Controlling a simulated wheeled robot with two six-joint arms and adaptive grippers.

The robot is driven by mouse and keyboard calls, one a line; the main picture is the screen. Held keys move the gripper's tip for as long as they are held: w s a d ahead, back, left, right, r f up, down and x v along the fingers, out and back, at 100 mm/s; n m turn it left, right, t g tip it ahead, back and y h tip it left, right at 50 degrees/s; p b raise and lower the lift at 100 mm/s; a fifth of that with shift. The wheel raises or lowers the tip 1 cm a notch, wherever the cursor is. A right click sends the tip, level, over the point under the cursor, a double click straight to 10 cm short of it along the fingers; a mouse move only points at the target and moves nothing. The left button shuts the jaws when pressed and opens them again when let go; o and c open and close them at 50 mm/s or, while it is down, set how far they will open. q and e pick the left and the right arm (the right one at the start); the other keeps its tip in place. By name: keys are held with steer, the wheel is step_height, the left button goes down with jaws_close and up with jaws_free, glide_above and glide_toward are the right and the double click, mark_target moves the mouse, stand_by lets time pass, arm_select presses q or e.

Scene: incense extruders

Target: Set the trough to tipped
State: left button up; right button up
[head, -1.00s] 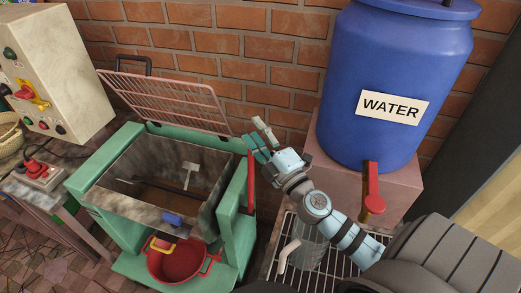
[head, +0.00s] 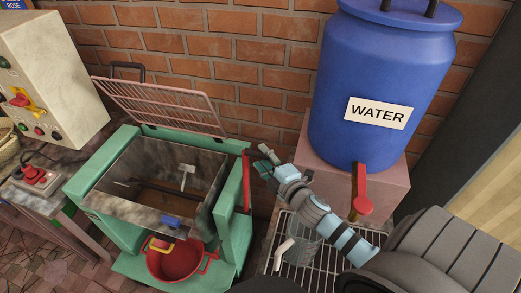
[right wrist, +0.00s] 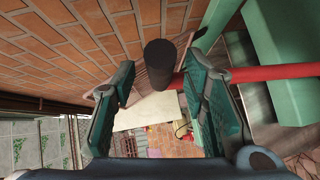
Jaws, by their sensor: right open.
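The trough (head: 150,213) is a grey, stained metal box, open at the top, sitting level in a green frame (head: 232,215). A red lever (head: 247,190) stands upright at the frame's right side. In the right wrist view its red rod (right wrist: 275,72) runs to the right, partly behind one finger, and a black cylindrical grip (right wrist: 160,62) shows between the fingertips. My right gripper (head: 264,160) is open, just right of the lever's top. Whether the fingers touch the grip I cannot tell. My left gripper is out of view.
A pink wire grille (head: 160,104) is raised behind the trough. A red pot (head: 174,264) sits below its front. A blue water barrel (head: 380,80) with a red tap (head: 361,190) stands right on a pink block. A brick wall (head: 250,75) is close behind.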

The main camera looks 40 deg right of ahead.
steer(key=shift+w+d+f, duration=0.15)
steer(key=shift+w, duration=1)
jaws_close()
steer(key=s+a+f+n+t+b, duration=0.1)
steer(key=s+a+b, duration=0.2)
steer(key=s+a, duration=0.4)
steer(key=shift+a, duration=0.9)
steer(key=shift+s, duration=0.1)
